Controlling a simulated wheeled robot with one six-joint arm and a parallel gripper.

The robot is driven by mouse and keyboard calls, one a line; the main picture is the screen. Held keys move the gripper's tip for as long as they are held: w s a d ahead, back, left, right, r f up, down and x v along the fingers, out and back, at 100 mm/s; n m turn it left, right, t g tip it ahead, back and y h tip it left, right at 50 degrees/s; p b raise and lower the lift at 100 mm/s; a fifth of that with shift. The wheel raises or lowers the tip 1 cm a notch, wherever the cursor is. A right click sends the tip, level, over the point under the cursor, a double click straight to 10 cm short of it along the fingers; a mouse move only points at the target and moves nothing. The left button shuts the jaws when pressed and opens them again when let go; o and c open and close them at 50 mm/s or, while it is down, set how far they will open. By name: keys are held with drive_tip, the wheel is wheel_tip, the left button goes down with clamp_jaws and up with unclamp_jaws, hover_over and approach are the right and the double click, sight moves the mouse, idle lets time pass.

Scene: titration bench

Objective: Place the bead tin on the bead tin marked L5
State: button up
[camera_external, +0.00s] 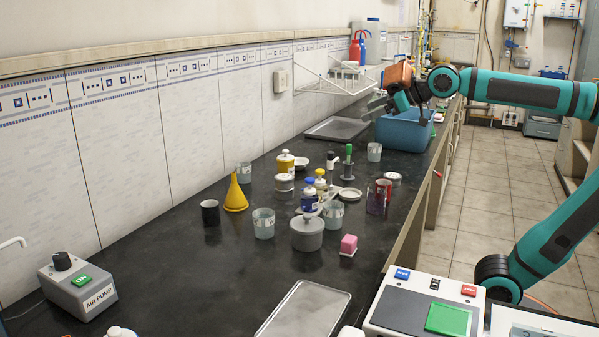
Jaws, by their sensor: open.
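My gripper (376,104) is at the back right, over the left rim of a blue tub (405,133). It is open, and I see nothing held between its fingers, though they are small here. I cannot tell for sure which things are the bead tins. Low round silvery tin-like containers stand on the black bench: one (284,184) near the middle and a smaller one (393,180) to the right. A larger grey lidded pot (307,236) stands nearer the front. No L5 mark is legible. My gripper is well behind and above all of these.
A flat tray (338,128) lies behind, another (304,312) in front. A white rack (345,82) juts from the wall.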

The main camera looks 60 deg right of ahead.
drive_tip(key=s+d+m+t, duration=0.2)
drive_tip(key=s+t, duration=0.3)
drive_tip(key=s, duration=0.7)
drive_tip(key=shift+f+m+h, duration=0.25)
drive_tip(key=shift+m+h, duration=0.05)
